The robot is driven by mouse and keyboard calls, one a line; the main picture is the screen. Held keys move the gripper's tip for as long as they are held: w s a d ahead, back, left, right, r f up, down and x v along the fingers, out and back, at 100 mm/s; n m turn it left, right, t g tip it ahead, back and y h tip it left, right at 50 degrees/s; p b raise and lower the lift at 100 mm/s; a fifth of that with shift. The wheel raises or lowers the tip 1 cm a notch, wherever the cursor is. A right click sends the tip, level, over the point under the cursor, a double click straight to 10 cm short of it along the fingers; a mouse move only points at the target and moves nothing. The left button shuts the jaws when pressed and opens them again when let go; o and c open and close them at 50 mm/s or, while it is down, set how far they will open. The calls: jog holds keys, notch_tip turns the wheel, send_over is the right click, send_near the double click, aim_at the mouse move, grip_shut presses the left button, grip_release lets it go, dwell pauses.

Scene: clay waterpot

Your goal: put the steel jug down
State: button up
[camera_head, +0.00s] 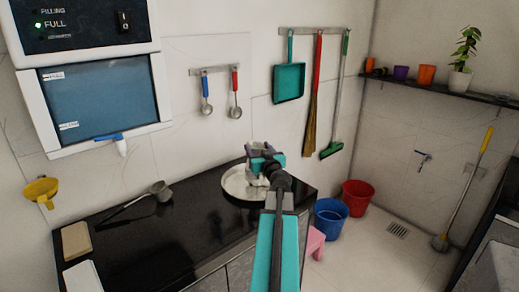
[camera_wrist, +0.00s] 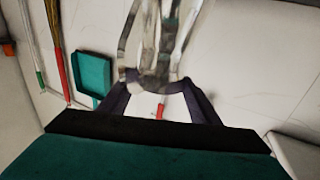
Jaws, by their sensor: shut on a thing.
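The steel jug (camera_wrist: 165,40) is shiny and fills the upper middle of the wrist view, between the two dark fingers of my gripper (camera_wrist: 158,84). My gripper is shut on it. In the head view the jug (camera_head: 258,148) shows small beyond my gripper (camera_head: 264,162), which partly hides it. Both are over a round pale steel tray (camera_head: 233,187) at the right end of the black counter (camera_head: 190,232). I cannot tell whether the jug's base touches the tray.
A ladle-like dipper (camera_head: 160,191) lies on the counter's left part, near a tan block (camera_head: 76,241). The counter's middle is clear. A blue bucket (camera_head: 330,218), a red bucket (camera_head: 357,197) and a pink stool (camera_head: 314,243) stand on the floor to the right.

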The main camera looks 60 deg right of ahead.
jog(key=shift+w+a, duration=0.1)
jog(key=shift+w, duration=0.05)
jog(key=shift+f, duration=0.1)
jog(key=o, duration=1.9)
